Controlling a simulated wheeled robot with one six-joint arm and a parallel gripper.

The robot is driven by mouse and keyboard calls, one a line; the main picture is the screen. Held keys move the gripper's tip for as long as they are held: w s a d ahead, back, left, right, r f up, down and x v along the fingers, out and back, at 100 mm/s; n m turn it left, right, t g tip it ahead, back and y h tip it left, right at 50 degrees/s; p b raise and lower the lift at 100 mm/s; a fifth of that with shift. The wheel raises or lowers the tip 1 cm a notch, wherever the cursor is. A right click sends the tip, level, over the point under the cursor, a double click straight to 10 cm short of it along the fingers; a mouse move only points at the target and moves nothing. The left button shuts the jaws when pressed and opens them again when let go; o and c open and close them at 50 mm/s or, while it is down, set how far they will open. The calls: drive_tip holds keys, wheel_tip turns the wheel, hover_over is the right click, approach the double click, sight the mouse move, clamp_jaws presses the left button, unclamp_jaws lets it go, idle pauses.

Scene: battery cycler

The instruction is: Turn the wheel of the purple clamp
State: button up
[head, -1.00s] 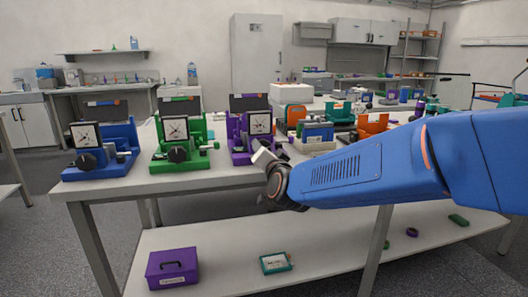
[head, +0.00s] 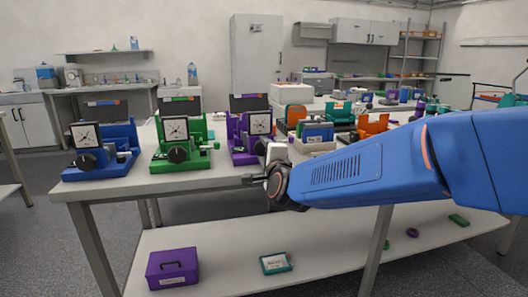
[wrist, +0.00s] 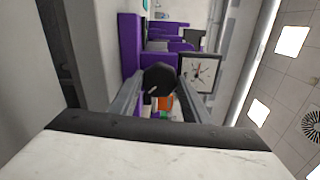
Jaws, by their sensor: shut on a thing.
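The purple clamp (head: 235,141) stands near the front edge of the bench, right of the green one, with a square white dial (head: 260,123) on it. Its wheel is hidden behind my gripper in the head view. In the wrist view the black wheel (wrist: 159,79) sits between the two grey fingers of my gripper (wrist: 164,86), with purple clamp body (wrist: 131,45) behind it. My gripper is shut on the wheel. In the head view my gripper (head: 268,158) reaches in from the right.
A green clamp (head: 180,167) and a blue clamp (head: 97,172) stand to the left on the bench (head: 140,187). Orange and other devices stand to the right, behind my arm. A purple box (head: 172,269) and a teal-edged case (head: 276,263) lie on the lower shelf.

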drive_tip(key=m, duration=0.6)
drive_tip(key=shift+f, duration=0.1)
drive_tip(key=m, duration=0.5)
drive_tip(key=shift+m, duration=0.4)
drive_tip(key=o, duration=1)
drive_tip(key=shift+o, duration=0.2)
drive_tip(key=shift+s+d, duration=0.1)
drive_tip(key=shift+s, duration=0.25)
drive_tip(key=v, duration=1.6)
drive_tip(key=shift+s, duration=0.3)
